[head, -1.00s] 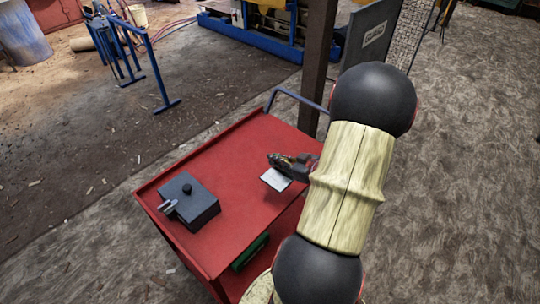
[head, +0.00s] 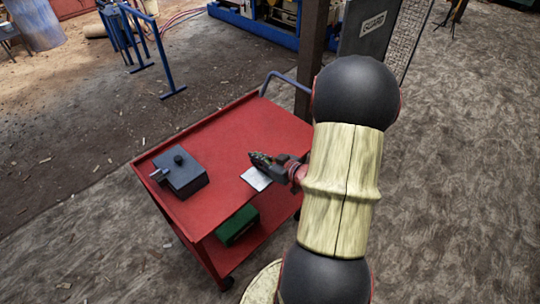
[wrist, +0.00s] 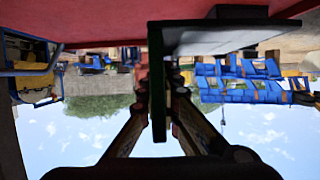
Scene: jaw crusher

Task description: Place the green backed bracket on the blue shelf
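The bracket shows a pale, flat plate (head: 256,178) in the head view, at the right part of the red cart's top. In the wrist view its dark, green-edged back (wrist: 156,85) stands between my fingers, with the pale plate (wrist: 215,38) reaching right. My gripper (head: 264,162) is shut on this back; the fingers (wrist: 158,100) press it from both sides. I cannot tell whether the bracket touches the cart. No blue shelf can be made out with certainty.
The red cart (head: 225,140) holds a grey box with a black knob (head: 182,174) on top and a green box (head: 238,226) on its lower shelf. A brown post (head: 310,60) and a sign panel (head: 368,28) stand behind. Blue stands (head: 130,40) are at far left.

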